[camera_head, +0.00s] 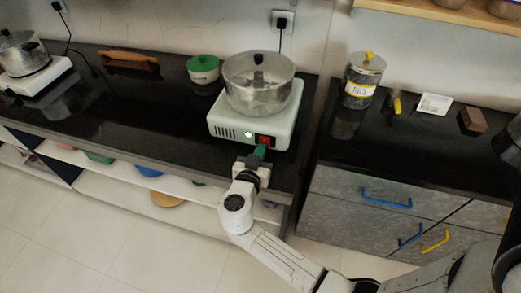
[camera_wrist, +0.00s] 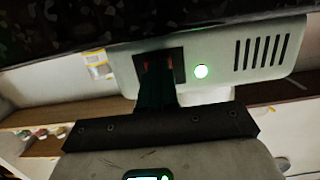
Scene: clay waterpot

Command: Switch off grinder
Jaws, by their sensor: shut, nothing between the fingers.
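The grinder (camera_head: 222,116) stands on the black counter. It has a pale green-white base with vents and a metal bowl (camera_head: 262,97) on top. A green light (camera_head: 248,134) glows on its front, and also in the wrist view (camera_wrist: 201,71). The red switch (camera_head: 265,139) sits in a dark panel right of the light. My gripper (camera_head: 261,150) is shut and empty at the front of the grinder, its tips at the switch. In the wrist view the fingers (camera_wrist: 157,88) cover much of the dark switch panel (camera_wrist: 180,65); whether they touch it I cannot tell.
A green-and-white pot (camera_head: 203,75) stands behind left on the counter. A gap separates this counter from the right one, which holds a labelled metal canister (camera_head: 362,85), a white box (camera_head: 434,104) and a brown block (camera_head: 473,120). A plugged socket (camera_head: 283,20) is on the wall.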

